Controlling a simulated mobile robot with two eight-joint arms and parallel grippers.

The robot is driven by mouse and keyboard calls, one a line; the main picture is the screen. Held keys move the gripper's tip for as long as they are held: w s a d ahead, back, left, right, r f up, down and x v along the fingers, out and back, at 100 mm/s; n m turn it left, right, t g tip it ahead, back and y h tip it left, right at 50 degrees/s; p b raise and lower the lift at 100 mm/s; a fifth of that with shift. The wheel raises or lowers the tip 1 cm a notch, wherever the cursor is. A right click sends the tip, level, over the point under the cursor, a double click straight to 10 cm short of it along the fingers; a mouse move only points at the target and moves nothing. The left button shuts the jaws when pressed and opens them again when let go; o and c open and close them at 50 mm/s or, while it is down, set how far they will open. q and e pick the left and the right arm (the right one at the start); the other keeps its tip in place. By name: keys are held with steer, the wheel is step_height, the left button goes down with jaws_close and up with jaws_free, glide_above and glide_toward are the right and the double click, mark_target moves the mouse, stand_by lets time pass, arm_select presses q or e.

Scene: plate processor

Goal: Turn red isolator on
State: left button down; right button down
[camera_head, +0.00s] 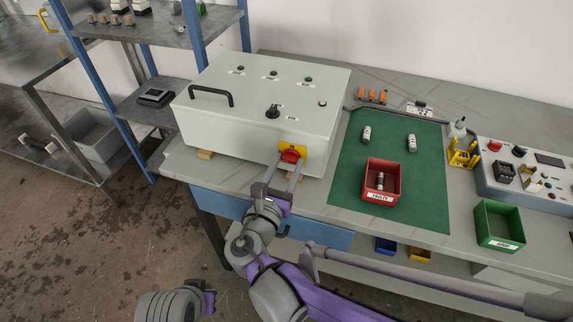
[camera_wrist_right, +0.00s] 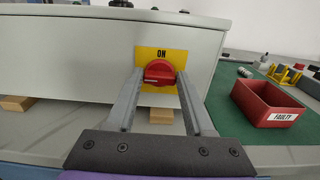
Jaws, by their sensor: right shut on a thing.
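The red isolator (camera_head: 290,156) is a rotary handle on a yellow plate, low on the front of the grey control cabinet (camera_head: 225,130). In the right wrist view the red isolator (camera_wrist_right: 158,72) has its grip lying about level, with a pale mark at its left end and "ON" printed above. My right gripper (camera_head: 287,163) reaches up to it from the front. In the wrist view my right gripper (camera_wrist_right: 159,78) has one finger at each side of the handle and is shut on it. My left gripper is not in view.
Right of the cabinet lies a green mat (camera_head: 425,170) with a red "FAULTY" bin (camera_head: 380,193). A green bin (camera_head: 498,226) and a control box (camera_head: 545,190) stand further right. Blue-framed shelving (camera_head: 195,40) is close on the left. The cabinet rests on wooden blocks (camera_wrist_right: 161,116).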

steer(key=shift+m, duration=0.3)
steer(key=m+p, duration=0.1)
steer(key=m, duration=0.2)
steer(key=shift+d+m, duration=0.1)
steer(key=shift+m, duration=0.2)
steer(key=m+p, duration=0.1)
steer(key=m, duration=0.3)
steer(key=shift+m+p, duration=0.3)
steer(key=shift+p, duration=0.05)
steer(key=m, duration=0.4)
steer(key=shift+s+d+f+p, duration=0.1)
steer(key=shift+d+f+p, duration=0.05)
steer(key=shift+p, duration=0.2)
steer(key=shift+f+m+p, duration=0.1)
steer(key=shift+m+p, duration=0.2)
steer(key=shift+m, duration=2.2)
steer(key=shift+c, duration=1.4)
jaws_free()
